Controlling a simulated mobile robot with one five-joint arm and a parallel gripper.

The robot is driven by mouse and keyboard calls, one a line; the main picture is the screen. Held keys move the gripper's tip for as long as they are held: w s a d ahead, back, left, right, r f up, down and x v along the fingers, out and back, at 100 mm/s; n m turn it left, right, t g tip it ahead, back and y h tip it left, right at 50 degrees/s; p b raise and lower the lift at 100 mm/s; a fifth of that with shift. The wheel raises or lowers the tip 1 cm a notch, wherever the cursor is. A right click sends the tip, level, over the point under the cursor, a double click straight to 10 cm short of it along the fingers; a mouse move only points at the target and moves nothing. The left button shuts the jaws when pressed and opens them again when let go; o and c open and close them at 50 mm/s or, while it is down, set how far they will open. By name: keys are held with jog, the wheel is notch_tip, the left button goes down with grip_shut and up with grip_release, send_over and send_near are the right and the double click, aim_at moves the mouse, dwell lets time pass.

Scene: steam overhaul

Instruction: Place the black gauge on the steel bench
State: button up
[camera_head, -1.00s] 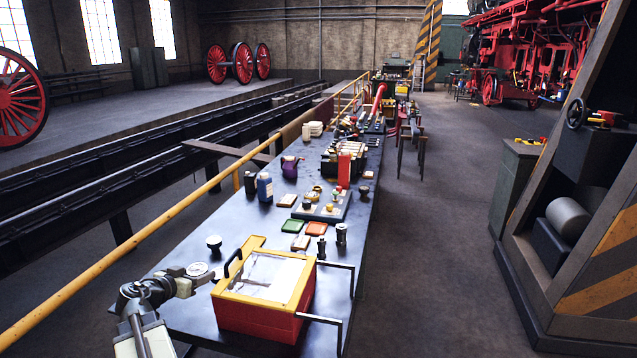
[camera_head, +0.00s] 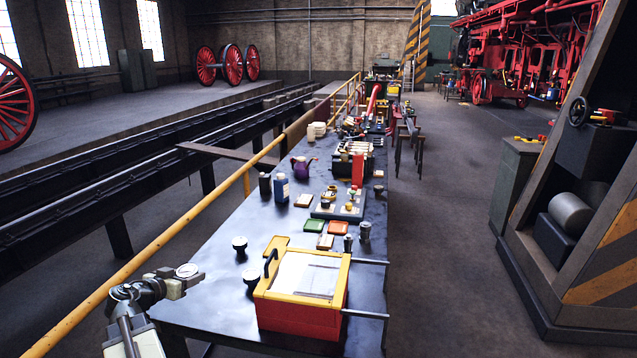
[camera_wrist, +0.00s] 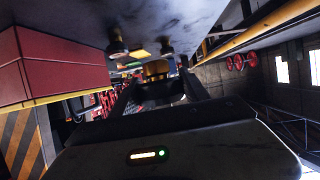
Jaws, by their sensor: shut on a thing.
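My gripper (camera_head: 192,277) is at the lower left in the head view, over the near left edge of the steel bench (camera_head: 215,305). It is shut on a small round piece with a pale face and dark rim, which looks like the black gauge (camera_head: 186,270). The gauge is left of the red and yellow box, apart from it. The bench top shows tilted along the upper part of that view.
Coloured trays (camera_head: 314,226), bottles (camera_head: 281,188) and fittings fill the bench farther back. A yellow rail (camera_head: 180,216) runs along its left side. Bare bench lies left of the trays.

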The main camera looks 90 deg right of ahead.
jog(key=shift+m+g+y, duration=0.3)
jog(key=shift+m+g, duration=0.4)
jog(key=s+f+b, duration=0.1)
jog(key=f+b, duration=0.1)
jog(key=s+a+f+b, duration=0.1)
jog(key=f+b, duration=0.1)
jog(key=a+f+b, duration=0.1)
jog(key=f+b, duration=0.1)
jog(key=shift+s+f+b, duration=0.3)
jog(key=shift+s, duration=0.3)
jog(key=shift+r, duration=0.15)
jog(key=b, duration=0.1)
send_over(201, 285)
jog(key=shift+s+a+f, duration=0.15)
jog(key=shift+a+f, duration=0.2)
jog(key=shift+f, duration=0.4)
jog(key=f+b, duration=0.4)
jog(key=shift+d, duration=0.3)
jog(key=o, duration=1.6)
jog(key=shift+c, duration=0.2)
jog(key=shift+r, duration=0.1)
jog(key=shift+r, duration=0.1)
